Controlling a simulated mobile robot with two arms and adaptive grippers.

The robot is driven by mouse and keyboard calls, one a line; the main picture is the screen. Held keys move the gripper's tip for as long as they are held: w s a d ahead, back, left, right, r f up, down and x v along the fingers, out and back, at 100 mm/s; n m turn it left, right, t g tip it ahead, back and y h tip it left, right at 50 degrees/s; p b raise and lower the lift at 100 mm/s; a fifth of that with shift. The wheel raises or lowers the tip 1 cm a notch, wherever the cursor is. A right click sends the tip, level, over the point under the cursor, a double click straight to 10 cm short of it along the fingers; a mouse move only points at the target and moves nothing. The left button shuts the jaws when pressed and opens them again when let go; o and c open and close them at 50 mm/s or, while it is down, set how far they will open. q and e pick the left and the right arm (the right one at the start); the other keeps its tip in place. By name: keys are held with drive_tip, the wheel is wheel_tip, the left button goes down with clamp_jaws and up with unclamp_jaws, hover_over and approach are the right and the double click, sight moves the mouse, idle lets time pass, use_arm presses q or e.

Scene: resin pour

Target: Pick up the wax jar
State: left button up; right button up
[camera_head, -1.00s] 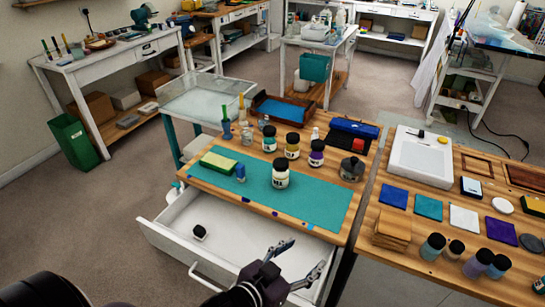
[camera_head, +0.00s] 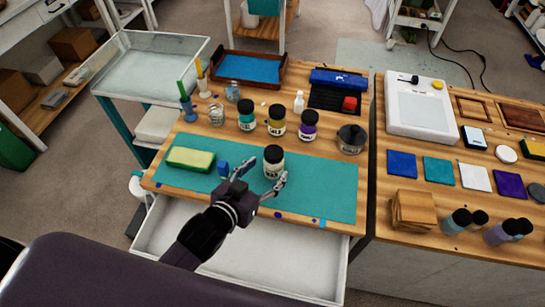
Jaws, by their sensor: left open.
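A white jar with a black lid (camera_head: 273,164) stands upright on the teal mat (camera_head: 320,192), near the table's middle; I take it as the wax jar, but its label is too small to read. My left gripper (camera_head: 262,183) is open at the near side of this jar, its fingers spread left and right. The fingertips are close to the jar; I cannot tell whether they touch it. My right gripper is not in view.
Jars with teal (camera_head: 247,115), yellow (camera_head: 277,122) and purple (camera_head: 308,126) bands stand behind. A grey tin (camera_head: 351,140) is at right. A yellow-green sponge (camera_head: 190,159) and blue block (camera_head: 223,168) lie left. An open drawer (camera_head: 300,275) juts out in front.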

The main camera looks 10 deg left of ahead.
sight(269, 166)
use_arm(q)
drive_tip(key=p+x, duration=0.1)
drive_tip(key=x, duration=0.3)
drive_tip(key=shift+w+r, duration=0.15)
drive_tip(key=shift+w, duration=0.25)
drive_tip(key=shift+w+f, duration=0.15)
drive_tip(key=shift+f, duration=0.05)
drive_tip(key=c, duration=1.2)
drive_tip(key=shift+c, duration=0.7)
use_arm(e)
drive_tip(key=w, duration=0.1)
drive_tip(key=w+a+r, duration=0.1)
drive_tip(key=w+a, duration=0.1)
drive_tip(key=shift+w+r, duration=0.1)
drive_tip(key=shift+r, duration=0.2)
